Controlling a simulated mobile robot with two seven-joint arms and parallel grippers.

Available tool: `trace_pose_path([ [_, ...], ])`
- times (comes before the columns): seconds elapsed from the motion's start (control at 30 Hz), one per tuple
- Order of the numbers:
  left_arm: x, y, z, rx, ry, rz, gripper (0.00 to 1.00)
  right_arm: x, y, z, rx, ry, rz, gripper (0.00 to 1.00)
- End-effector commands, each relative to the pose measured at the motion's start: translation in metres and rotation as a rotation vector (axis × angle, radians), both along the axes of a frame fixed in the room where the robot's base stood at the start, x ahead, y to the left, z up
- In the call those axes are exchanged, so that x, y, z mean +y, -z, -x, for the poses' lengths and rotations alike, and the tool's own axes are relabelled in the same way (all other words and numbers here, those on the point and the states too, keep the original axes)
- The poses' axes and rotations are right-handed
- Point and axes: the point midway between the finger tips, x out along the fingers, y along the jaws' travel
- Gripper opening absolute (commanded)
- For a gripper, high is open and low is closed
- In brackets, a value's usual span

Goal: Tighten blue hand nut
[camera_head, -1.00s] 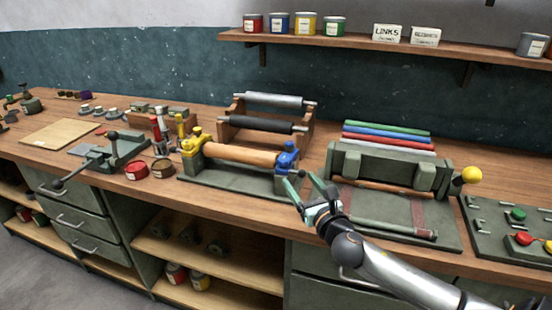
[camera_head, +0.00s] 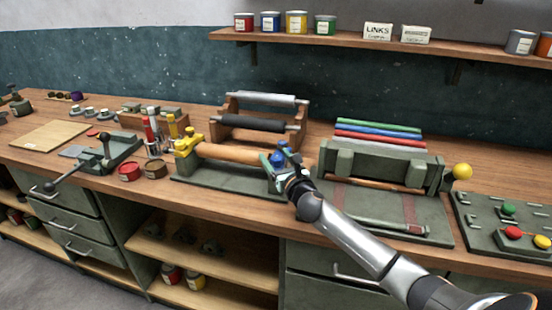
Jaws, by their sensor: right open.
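The blue hand nut (camera_head: 279,158) sits at the right end of a wooden roller (camera_head: 235,153) in a green bench fixture (camera_head: 215,181). A yellow hand nut (camera_head: 188,141) is at the roller's left end. My right gripper (camera_head: 283,165) is at the blue nut, its open fingers in front of and around it. The fingers partly hide the nut, and I cannot tell if they touch it. My left gripper is not in view.
A press with coloured rods (camera_head: 380,132) and a yellow knob (camera_head: 462,171) stands to the right. A rack with a dark roller (camera_head: 250,123) is behind. Red and brown tins (camera_head: 130,171) and a lever tool (camera_head: 105,150) are at the left.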

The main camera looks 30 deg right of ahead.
Motion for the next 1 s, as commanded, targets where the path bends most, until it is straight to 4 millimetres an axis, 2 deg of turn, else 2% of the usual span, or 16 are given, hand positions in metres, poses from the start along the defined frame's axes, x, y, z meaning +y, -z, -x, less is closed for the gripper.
trace_pose_path([
  [0.23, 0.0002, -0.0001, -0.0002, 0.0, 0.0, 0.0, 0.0, 0.0, 0.0004, -0.0003, 0.001, 0.0, 0.0, 0.72],
  [0.87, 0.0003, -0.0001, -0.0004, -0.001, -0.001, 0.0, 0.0, -0.0001, 0.0005, 0.0, 0.001, 0.0, 0.0, 0.01],
  [1.0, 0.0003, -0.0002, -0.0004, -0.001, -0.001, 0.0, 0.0, -0.0001, 0.0005, 0.0, 0.001, 0.0, 0.0, 0.0],
])
